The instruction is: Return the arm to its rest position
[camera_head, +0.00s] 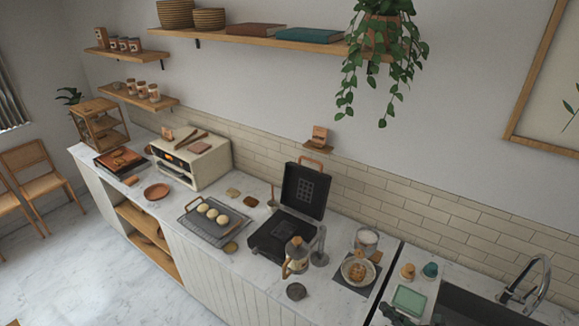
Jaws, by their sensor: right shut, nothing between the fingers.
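My right gripper (388,309) shows as a small dark shape at the bottom edge, right of centre. It is shut and empty, low in front of the counter beside the green box (409,300). Most of my right arm is cut off by the picture edge. My left gripper is not in view.
An open black waffle iron (303,190) stands on the counter, with a jug (297,254) in front of it. A bowl (357,270) is right of it. A tray (189,228) of dough balls lies left. A sink (477,308) with a faucet (527,284) is at right.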

